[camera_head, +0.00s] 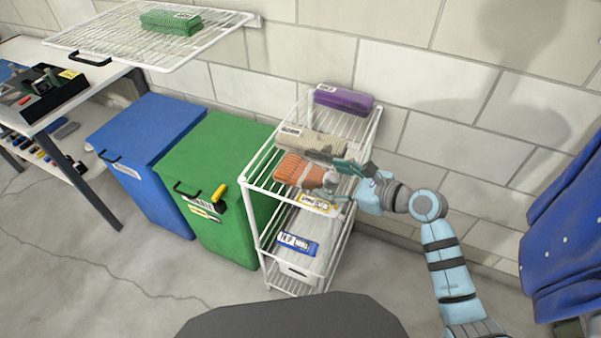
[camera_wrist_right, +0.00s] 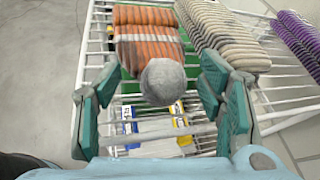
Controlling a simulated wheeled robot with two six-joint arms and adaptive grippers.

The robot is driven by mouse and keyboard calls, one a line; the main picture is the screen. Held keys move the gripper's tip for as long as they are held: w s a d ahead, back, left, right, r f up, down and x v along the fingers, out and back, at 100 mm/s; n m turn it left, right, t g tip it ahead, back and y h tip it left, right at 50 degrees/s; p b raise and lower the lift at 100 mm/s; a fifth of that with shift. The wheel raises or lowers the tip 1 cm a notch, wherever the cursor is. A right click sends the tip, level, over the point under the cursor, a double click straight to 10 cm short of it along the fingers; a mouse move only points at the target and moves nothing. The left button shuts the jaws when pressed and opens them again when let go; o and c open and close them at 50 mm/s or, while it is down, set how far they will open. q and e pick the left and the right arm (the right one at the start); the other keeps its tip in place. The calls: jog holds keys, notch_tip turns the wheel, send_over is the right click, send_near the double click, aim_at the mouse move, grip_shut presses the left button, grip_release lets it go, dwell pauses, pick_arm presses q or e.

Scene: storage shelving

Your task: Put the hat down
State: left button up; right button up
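The orange striped knit hat (camera_head: 293,168) with a grey pompom lies on the top wire rack of the white shelf (camera_head: 255,188). In the right wrist view the hat (camera_wrist_right: 147,42) lies ahead, with its pompom (camera_wrist_right: 165,83) toward me. My right gripper (camera_head: 338,180) is at the pompom end of the hat. In the right wrist view its fingers (camera_wrist_right: 160,90) are spread wide on either side of the pompom, with gaps visible. My left gripper is in neither view.
A beige striped knit item (camera_head: 318,145) and a purple one (camera_head: 343,99) lie behind the hat on the rack. Packages sit on the lower shelf. Green (camera_head: 225,150) and blue (camera_head: 150,128) bins stand left. Blue fabric (camera_head: 565,245) hangs right.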

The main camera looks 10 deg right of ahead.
jog(key=c, duration=1.3)
jog(key=shift+r, duration=0.1)
notch_tip(320, 180, up, 26)
jog(key=p, duration=0.8)
jog(key=s+d+r, duration=0.2)
jog(key=s+r, duration=0.1)
jog(key=s, duration=0.2)
jog(key=s+f, duration=0.3)
jog(key=s+f+n+g+y, duration=0.1)
jog(key=s+f, duration=0.2)
jog(key=s, duration=0.1)
jog(key=s+d+f+n+g+y, duration=0.1)
jog(key=s+f, duration=0.2)
jog(key=shift+s+f, duration=0.15)
jog(key=shift+f, duration=0.15)
